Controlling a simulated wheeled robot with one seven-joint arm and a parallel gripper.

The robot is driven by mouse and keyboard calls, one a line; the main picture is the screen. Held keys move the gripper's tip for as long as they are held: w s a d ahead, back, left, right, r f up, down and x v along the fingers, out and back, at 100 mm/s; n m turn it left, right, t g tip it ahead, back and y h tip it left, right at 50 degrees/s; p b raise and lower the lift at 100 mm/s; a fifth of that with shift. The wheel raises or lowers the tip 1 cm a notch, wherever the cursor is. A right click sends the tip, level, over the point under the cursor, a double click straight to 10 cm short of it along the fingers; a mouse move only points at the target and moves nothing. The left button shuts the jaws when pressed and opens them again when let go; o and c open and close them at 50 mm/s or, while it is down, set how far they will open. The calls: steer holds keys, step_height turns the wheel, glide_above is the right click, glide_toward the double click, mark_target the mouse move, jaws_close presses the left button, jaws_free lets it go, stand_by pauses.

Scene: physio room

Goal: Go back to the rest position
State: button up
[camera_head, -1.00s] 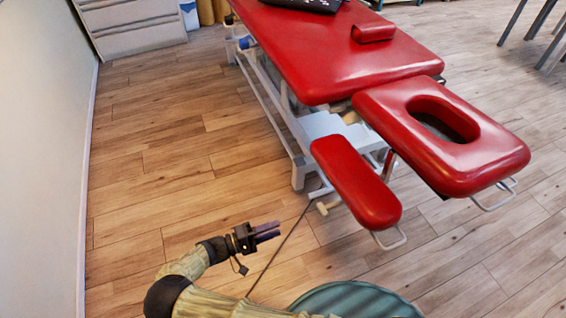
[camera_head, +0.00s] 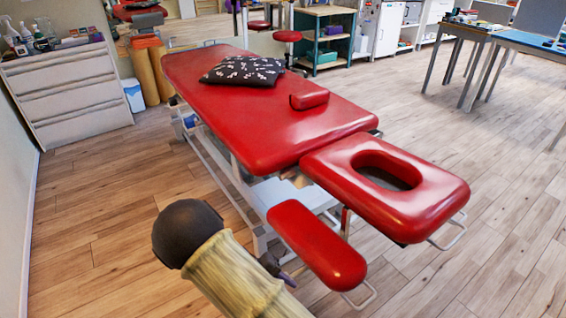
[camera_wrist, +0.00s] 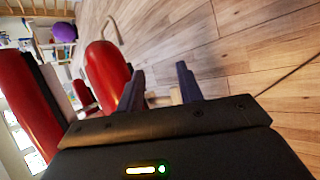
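My gripper (camera_wrist: 159,84) shows in the wrist view with its two dark fingers apart. Nothing is held between them; only the floor and a pale knob show behind the gap. In the head view my arm is bent up at the bottom centre, and its forearm hides most of the gripper. Only a small dark part of it shows left of the red armrest (camera_head: 316,244) of the treatment table. I cannot tell how close it is to that armrest. In the wrist view the armrest (camera_wrist: 104,72) lies beyond and left of the fingers.
The red treatment table (camera_head: 262,112) carries a patterned dark cushion (camera_head: 243,71) and a small red bolster (camera_head: 309,97). Its headrest (camera_head: 425,203) juts out to the right. A white drawer unit (camera_head: 70,95) stands at the left wall. Wooden floor (camera_head: 95,225) is clear at left.

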steer(key=s+d+r+m+t+y, duration=0.25)
steer(key=d+r+y, duration=0.25)
steer(key=d+r, duration=0.4)
steer(key=s+d+r+m+t+y, duration=0.1)
steer(key=s+d+r+t+y, duration=0.2)
steer(key=d+r, duration=0.55)
step_height(320, 180, up, 32)
steer(key=a+g+y+p, duration=0.1)
steer(key=a+p, duration=0.1)
steer(key=p, duration=2.8)
steer(key=shift+f, duration=0.2)
steer(key=shift+f+g, duration=0.1)
steer(key=shift+g, duration=0.15)
